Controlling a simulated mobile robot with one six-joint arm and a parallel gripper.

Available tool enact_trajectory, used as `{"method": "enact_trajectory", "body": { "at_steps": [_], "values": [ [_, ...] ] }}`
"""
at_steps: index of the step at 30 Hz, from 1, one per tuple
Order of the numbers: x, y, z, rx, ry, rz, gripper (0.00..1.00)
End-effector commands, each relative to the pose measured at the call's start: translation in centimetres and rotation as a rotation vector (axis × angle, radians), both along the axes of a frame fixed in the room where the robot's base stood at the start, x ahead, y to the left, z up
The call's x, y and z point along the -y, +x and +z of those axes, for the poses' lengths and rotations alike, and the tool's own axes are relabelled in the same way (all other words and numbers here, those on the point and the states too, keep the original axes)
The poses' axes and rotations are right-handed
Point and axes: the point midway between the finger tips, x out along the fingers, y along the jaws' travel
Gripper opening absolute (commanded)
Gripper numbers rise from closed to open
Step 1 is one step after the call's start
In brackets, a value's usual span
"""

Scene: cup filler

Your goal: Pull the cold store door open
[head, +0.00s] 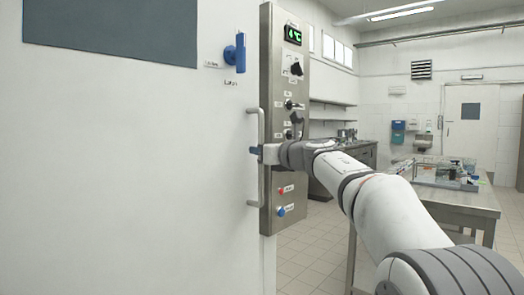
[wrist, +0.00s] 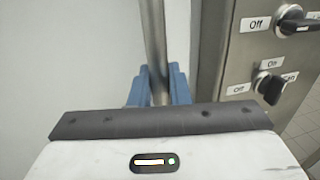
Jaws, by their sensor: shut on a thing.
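The cold store door (head: 130,170) is the large white panel that fills the left of the head view. Its vertical metal handle (head: 250,190) is near the door's right edge. My gripper (head: 256,151) has its blue fingers shut around the handle at about mid-height. In the wrist view the handle bar (wrist: 155,45) runs down between the blue fingers (wrist: 157,88). The lower part of the bar is hidden behind my gripper body. From these views I cannot tell whether the door stands ajar.
A steel control panel (head: 284,80) with switches, labels and a green display stands right beside the handle. A blue fitting (head: 240,53) is on the door above. A steel table (head: 450,197) stands to the right. Tiled floor (head: 315,240) is free between door and table.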

Motion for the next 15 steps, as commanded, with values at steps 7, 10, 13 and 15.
{"method": "enact_trajectory", "body": {
  "at_steps": [7,10,13,15],
  "values": [
    [-0.18,0.00,-0.26,-0.004,-0.002,0.002,0.23],
    [-0.30,-0.05,-0.23,-0.003,-0.001,0.004,0.31],
    [-0.37,-0.07,-0.20,-0.003,-0.001,0.005,0.34],
    [-0.40,-0.08,-0.18,-0.002,0.000,0.006,0.34]
  ]
}}
